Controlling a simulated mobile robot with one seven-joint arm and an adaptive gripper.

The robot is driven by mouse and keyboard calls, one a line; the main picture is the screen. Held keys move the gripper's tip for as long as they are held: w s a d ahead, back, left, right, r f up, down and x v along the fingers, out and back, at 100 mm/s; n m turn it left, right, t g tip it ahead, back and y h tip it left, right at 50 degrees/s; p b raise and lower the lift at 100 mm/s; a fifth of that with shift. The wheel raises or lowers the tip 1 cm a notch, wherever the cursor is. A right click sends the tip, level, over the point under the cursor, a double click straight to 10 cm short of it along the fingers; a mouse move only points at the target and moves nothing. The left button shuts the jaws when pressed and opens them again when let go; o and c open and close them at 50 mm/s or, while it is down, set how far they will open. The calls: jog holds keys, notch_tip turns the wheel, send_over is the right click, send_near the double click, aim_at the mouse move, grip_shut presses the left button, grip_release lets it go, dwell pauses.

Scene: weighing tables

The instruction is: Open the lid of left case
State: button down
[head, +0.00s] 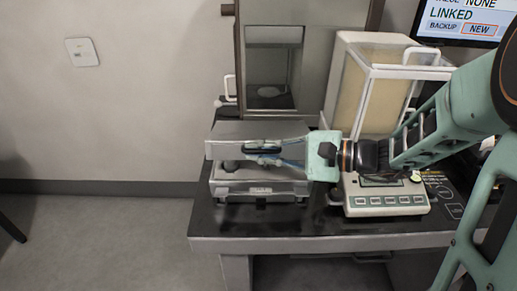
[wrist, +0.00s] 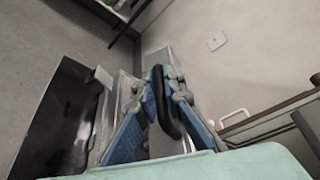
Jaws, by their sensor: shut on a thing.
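The left case (head: 260,188) is a grey metal box near the left end of the dark table. Its lid (head: 226,132) appears raised at the front, with a gap above the lower body. My gripper (head: 264,151) reaches in from the right and is shut on the black lid handle (head: 262,150). In the wrist view, the blue fingers of my gripper (wrist: 165,76) close around the handle (wrist: 159,100). The fingers and palm hide part of the lid. The inside of the case is mostly hidden.
A balance (head: 385,200) with buttons stands right of the case, partly behind my arm. Behind are a tall glass-fronted cabinet (head: 270,68) and a cream-sided enclosure (head: 372,85) with a white handle. A monitor (head: 458,20) is at upper right.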

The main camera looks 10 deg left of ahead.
jog(key=w+r+m+p, duration=0.1)
jog(key=r+p, duration=0.1)
jog(key=w+r+m+g+p, duration=0.1)
jog(key=w+r+p, duration=0.1)
jog(key=p, duration=0.1)
jog(key=w+a+r+h+p, duration=0.1)
jog(key=r+p, duration=0.1)
jog(key=p, duration=0.1)
jog(key=shift+w+r+m, duration=0.25)
jog(key=shift+w+m, duration=0.1)
jog(key=shift+m, duration=0.05)
jog(key=shift+w+a+r+p, duration=0.15)
jog(key=shift+w+r+p, duration=0.15)
jog(key=shift+w, duration=0.2)
jog(key=shift+w+a+r+p, duration=0.15)
jog(key=shift+w+r+p, duration=0.15)
jog(key=shift+w, duration=0.15)
jog(key=c, duration=2)
grip_release()
jog(key=shift+c, duration=0.2)
jog(key=shift+r, duration=0.1)
notch_tip(320, 180, up, 10)
